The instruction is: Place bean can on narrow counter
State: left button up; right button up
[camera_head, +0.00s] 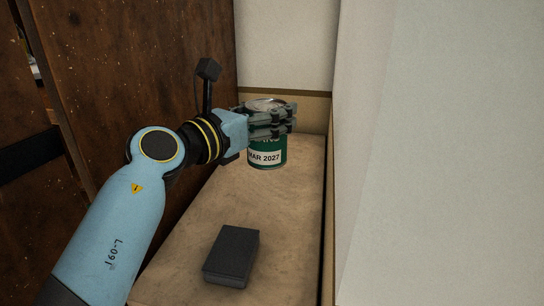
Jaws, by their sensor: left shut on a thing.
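A green bean can (267,157) with a metal top and a white label reading "MAR 2027" is at the far end of the narrow counter (283,196). My left gripper (291,119) reaches in from the left and is shut around the upper part of the can. Its fingers hide part of the can's upper side. The can is upright. I cannot tell whether its base touches the counter or is just above it. My right gripper is not in view.
A dark box (231,256) lies on the near part of the counter. A brown wooden panel (110,70) stands along the left, a pale wall (440,150) along the right. The counter between box and can is clear.

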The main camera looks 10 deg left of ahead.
aim_at(257, 153)
pick_arm(q)
jog(key=w+f+b, duration=0.1)
jog(key=w+f, duration=0.2)
jog(key=w+f+b, duration=0.2)
jog(key=w+f, duration=0.1)
jog(key=w+f+b, duration=0.2)
jog(key=w+f, duration=0.1)
jog(key=shift+d+f, duration=0.25)
jog(key=shift+d, duration=0.1)
jog(key=shift+r, duration=0.1)
jog(key=shift+s, duration=0.1)
jog(key=o, duration=1.6)
jog(key=shift+f, duration=0.2)
jog(key=shift+s+r, duration=0.1)
jog(key=shift+r, duration=0.1)
jog(key=p+v, duration=0.1)
jog(key=v, duration=0.6)
jog(key=shift+s, duration=0.2)
